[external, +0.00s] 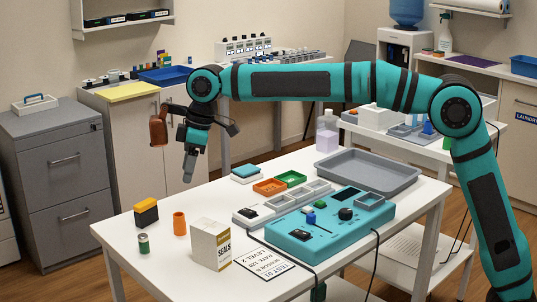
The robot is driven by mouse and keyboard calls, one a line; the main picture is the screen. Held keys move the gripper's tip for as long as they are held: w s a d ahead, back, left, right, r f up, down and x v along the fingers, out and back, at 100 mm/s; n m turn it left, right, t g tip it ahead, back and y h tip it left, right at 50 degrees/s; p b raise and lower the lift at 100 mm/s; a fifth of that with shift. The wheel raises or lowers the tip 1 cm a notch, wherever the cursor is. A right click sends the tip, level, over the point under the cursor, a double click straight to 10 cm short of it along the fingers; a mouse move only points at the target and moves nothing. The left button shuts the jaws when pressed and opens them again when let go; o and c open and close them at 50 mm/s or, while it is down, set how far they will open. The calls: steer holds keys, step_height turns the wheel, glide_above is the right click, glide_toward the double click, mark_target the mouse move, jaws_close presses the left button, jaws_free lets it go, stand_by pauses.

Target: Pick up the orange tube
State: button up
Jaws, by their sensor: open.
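The orange tube (179,223) stands upright on the white table (300,184) near its left end. It sits between a black-and-yellow block and a white box. My gripper (188,178) hangs from the teal arm, pointing down, well above the table and slightly right of the tube. It is open, though the gap between its fingers is hard to see from this side. It holds nothing visible and is apart from the tube.
Close to the tube are the black-and-yellow block (146,212), a small green cylinder (143,244) and the white box (211,244). A teal device (316,226), small bins and a grey tray (368,173) fill the right side. The table's left-rear area is clear.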

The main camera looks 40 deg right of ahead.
glide_toward(176, 232)
steer(key=shift+w+d+f, duration=0.15)
steer(key=shift+w+f, duration=0.6)
steer(key=shift+f, duration=0.05)
steer(key=shift+x, duration=2.6)
steer(key=shift+s+d, duration=0.15)
steer(key=c, duration=1)
steer(key=shift+c, duration=0.2)
